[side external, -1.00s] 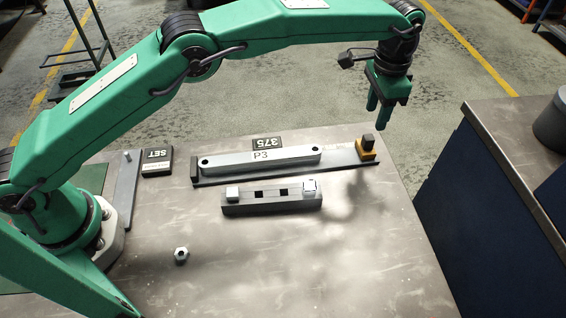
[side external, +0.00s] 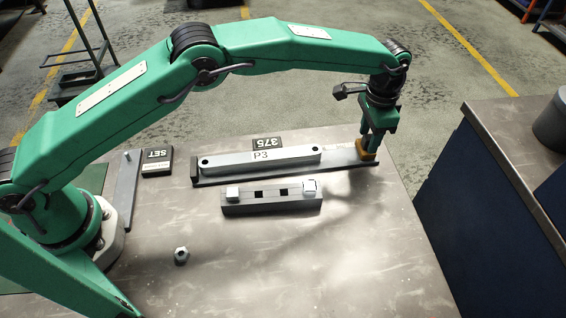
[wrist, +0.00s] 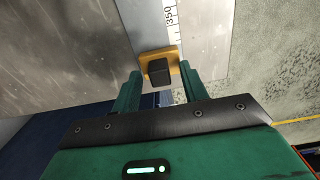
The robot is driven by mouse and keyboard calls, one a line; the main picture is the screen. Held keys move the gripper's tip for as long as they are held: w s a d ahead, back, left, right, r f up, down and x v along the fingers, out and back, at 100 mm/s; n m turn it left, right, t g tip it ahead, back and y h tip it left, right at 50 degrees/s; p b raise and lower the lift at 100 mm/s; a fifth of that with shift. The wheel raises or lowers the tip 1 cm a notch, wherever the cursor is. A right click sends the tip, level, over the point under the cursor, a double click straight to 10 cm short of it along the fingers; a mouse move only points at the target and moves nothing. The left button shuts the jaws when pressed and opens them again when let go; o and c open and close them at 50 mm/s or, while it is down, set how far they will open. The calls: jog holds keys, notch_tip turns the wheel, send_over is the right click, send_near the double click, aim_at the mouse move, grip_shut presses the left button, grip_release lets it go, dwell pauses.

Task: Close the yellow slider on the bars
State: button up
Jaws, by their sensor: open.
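The yellow slider (side external: 367,155) sits on the dark rail (side external: 340,165) near its right end, and my gripper partly hides it in the side view. In the wrist view the slider (wrist: 146,62) has a dark block-shaped knob (wrist: 159,72). My gripper (side external: 371,146) is open and lowered over the slider; in the wrist view its two fingers (wrist: 160,82) stand on either side of the knob, with gaps visible. A grey bar marked P3 (side external: 262,162) lies along the rail, between a dark end stop (side external: 194,170) and the slider, with a gap before the slider.
A grey block (side external: 272,206) with square sockets and two light pieces stands in front of the rail. A hex nut (side external: 181,255) lies at the front left. Plates marked 375 (side external: 267,143) and SET (side external: 157,161) lie behind and to the left. The front right of the table is clear.

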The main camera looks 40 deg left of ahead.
jog(key=shift+f, duration=0.1)
grip_shut()
jog(key=shift+a, duration=0.1)
jog(key=shift+s+a, duration=1.7)
grip_release()
